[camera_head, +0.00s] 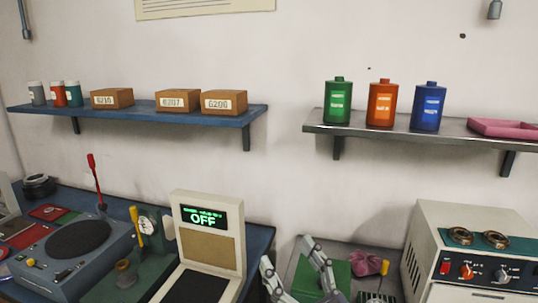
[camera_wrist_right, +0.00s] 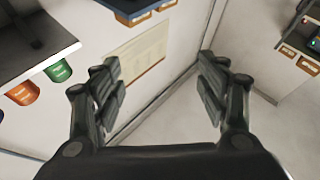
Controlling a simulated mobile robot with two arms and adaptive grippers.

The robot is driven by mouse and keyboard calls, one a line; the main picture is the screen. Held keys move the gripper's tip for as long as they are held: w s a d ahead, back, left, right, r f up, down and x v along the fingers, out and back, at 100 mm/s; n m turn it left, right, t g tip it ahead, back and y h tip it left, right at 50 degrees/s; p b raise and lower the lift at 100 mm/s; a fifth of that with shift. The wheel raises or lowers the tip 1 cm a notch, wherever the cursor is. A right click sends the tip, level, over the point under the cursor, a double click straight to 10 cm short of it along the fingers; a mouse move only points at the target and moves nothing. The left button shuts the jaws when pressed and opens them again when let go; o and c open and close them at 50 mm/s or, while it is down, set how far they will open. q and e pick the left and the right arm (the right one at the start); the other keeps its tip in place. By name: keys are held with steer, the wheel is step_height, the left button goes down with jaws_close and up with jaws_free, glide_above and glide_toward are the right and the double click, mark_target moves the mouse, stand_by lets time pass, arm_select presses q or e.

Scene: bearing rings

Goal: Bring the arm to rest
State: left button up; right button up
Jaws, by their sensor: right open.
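My right gripper (camera_head: 287,254) is at the bottom of the head view, in front of the workbench. Its two grey fingers are apart with nothing between them. In the right wrist view the open fingers (camera_wrist_right: 160,82) also frame only the wall and a paper sheet (camera_wrist_right: 137,52). My left gripper does not show. Two bearing rings (camera_head: 460,236) (camera_head: 495,240) sit on top of the cream heater box (camera_head: 435,262) at the right.
A blue shelf (camera_head: 225,118) holds cartons and small jars. A grey shelf (camera_head: 345,131) holds green, orange and blue bottles and a pink tray (camera_head: 505,128). Below stand a grey turntable device (camera_head: 50,262), a display unit reading OFF (camera_head: 210,232) and a pink cloth (camera_head: 366,263).

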steer(key=s+d+f+m+g+h, duration=0.35)
steer(key=d+f+m+h, duration=0.55)
steer(key=d+f+h, duration=0.65)
steer(key=s+f+n+g+y, duration=0.2)
steer(key=s+f+g, duration=0.4)
steer(key=s+f, duration=0.4)
steer(key=s+f+n+g+y, duration=0.1)
steer(key=s+f+g, duration=0.55)
steer(key=s, duration=0.55)
step_height(320, 180, down, 27)
steer(key=s+d+g, duration=0.1)
steer(key=s, duration=0.1)
steer(key=s+d+f+g, duration=0.1)
steer(key=s+d+f, duration=0.2)
steer(key=s+f, duration=1.2)
steer(key=shift+s+f+n, duration=0.3)
steer(key=shift+s+f, duration=0.05)
steer(key=shift+s, duration=0.5)
